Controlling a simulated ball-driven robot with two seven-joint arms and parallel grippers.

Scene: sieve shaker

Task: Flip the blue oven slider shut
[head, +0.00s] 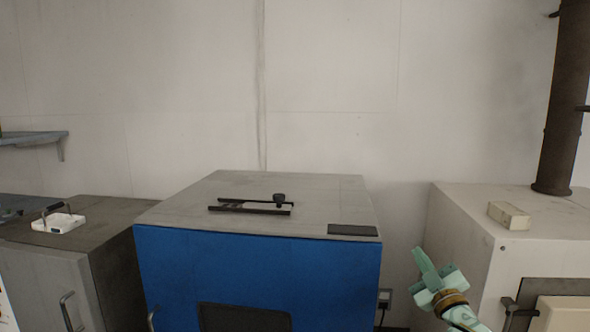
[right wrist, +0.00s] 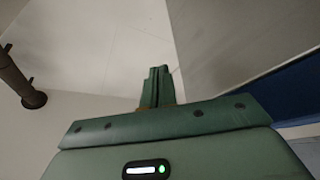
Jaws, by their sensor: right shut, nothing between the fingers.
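The blue oven (head: 255,265) stands in the middle of the head view, with a grey top. On its top lies the slider, a dark rail assembly (head: 250,206) with a black knob (head: 279,198) near its right end. My right gripper (head: 420,258) is to the right of the oven, in front of the gap beside the white unit, apart from the slider. Its fingers are shut and empty, pressed together in the right wrist view (right wrist: 157,80). A strip of blue oven side (right wrist: 295,85) shows at the right of that view. My left gripper is not in view.
A flat dark plate (head: 352,230) lies on the oven's front right corner. A white unit (head: 465,230) with a pale block (head: 508,215) and a dark pipe (head: 566,100) stands at right. A grey cabinet (head: 60,265) with a white tray (head: 58,223) stands at left.

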